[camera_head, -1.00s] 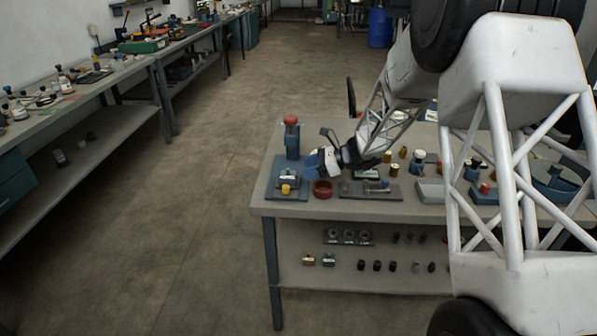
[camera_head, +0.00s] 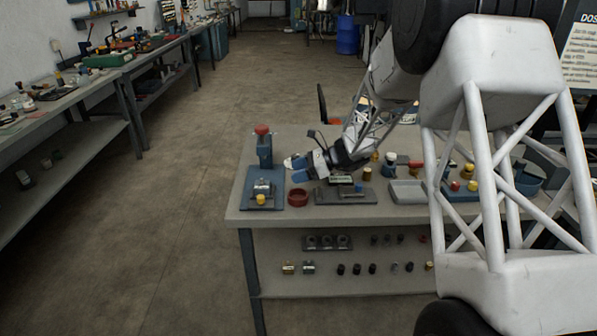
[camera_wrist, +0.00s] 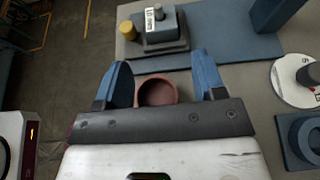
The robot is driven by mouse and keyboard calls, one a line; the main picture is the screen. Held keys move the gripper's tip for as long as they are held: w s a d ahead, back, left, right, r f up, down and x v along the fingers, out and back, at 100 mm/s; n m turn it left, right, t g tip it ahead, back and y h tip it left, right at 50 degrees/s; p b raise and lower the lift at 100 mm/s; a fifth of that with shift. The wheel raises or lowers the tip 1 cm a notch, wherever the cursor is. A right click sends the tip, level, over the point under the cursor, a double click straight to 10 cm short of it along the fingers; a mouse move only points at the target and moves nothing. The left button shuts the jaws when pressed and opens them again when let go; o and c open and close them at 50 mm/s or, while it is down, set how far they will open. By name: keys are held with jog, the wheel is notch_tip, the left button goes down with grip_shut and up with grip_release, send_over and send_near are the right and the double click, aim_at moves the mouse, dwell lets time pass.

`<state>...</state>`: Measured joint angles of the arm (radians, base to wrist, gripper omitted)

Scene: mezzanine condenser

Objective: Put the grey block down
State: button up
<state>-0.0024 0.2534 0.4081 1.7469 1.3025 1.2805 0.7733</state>
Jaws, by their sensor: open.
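A grey block (camera_wrist: 162,28) with a white label and a knob on top stands upright on a dark base on a blue plate (camera_wrist: 215,53). The head view also shows the block (camera_head: 262,188), at the left end of the table. My gripper (camera_wrist: 162,78) is open, its two blue fingers spread with nothing held between them. In the head view, my gripper (camera_head: 300,162) is above the table, to the right of the block and apart from it. In the wrist view a red-brown dish (camera_wrist: 157,93) shows between the fingers, below them.
A yellow knob (camera_wrist: 127,30) is beside the block. A blue column with a red top (camera_head: 263,148) stands at the plate's back. A white disc (camera_wrist: 288,90) and a blue ring-shaped part (camera_wrist: 305,138) lie at the right of the wrist view. A grey tray (camera_head: 408,192) is farther right.

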dwell(0.3)
jog(key=s+d+r+n+h, duration=0.35)
jog(key=s+r, duration=0.25)
jog(key=s, duration=0.5)
jog(key=s+d+r+n+h, duration=0.2)
jog(key=s+r+n, duration=0.35)
jog(key=s, duration=0.55)
jog(key=s+d+r+n+t+h, duration=0.1)
jog(key=s+d+n+h, duration=0.1)
jog(key=s, duration=0.7)
jog(key=s+d+r+n+h, duration=0.1)
jog(key=s+d+n+h, duration=0.2)
jog(key=s, duration=0.6)
jog(key=s+d+r+n+t+h, duration=0.1)
jog(key=s+d+n+h, duration=0.2)
jog(key=s+d, duration=0.3)
jog(key=s, duration=0.3)
jog(key=shift+d+r+n+t, duration=0.2)
jog(key=shift+r+n+t, duration=0.1)
jog(key=shift+n, duration=0.1)
